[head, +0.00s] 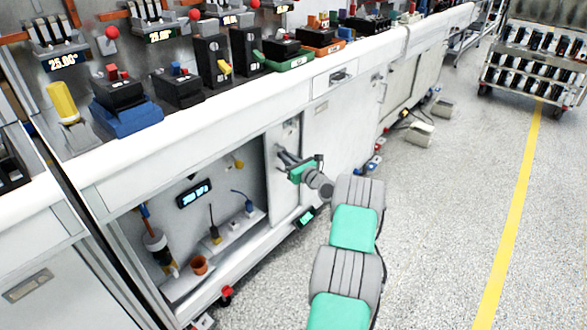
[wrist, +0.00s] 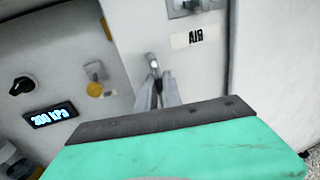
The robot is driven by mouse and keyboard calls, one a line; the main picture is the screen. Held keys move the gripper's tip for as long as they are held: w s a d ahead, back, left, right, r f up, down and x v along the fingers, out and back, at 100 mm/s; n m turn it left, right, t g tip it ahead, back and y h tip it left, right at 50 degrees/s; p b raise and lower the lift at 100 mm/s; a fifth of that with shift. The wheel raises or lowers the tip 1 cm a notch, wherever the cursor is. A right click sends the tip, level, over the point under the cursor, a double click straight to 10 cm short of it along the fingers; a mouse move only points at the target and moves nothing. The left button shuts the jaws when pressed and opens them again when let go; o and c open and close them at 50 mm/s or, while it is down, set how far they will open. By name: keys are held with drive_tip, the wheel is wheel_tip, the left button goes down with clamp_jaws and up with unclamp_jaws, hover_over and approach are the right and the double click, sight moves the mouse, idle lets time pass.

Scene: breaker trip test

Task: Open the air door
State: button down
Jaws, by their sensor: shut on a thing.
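The air door (head: 285,195) is a narrow-looking light grey panel at the right side of the open cabinet bay. In the wrist view the door (wrist: 140,25) carries an upside-down AIR label (wrist: 195,38). My gripper (head: 284,157) is at the door's upper part, and in the wrist view my fingers (wrist: 158,88) are shut on the door's handle (wrist: 152,62). The bay interior (head: 165,205) shows to the left of the door. My gripper's body hides the lower part of the door in the wrist view.
Inside the bay are a lit pressure display (head: 194,193), an orange cup (head: 200,265) and cabled fittings. The bench top (head: 230,95) above holds several breakers. A closed white cabinet front (head: 340,125) is to the right. Open speckled floor (head: 440,230) lies right of my arm.

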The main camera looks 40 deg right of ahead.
drive_tip(key=shift+a, duration=0.1)
drive_tip(key=c, duration=1.5)
unclamp_jaws()
drive_tip(key=s+p, duration=0.1)
drive_tip(key=s, duration=0.7)
drive_tip(key=shift+p, duration=0.35)
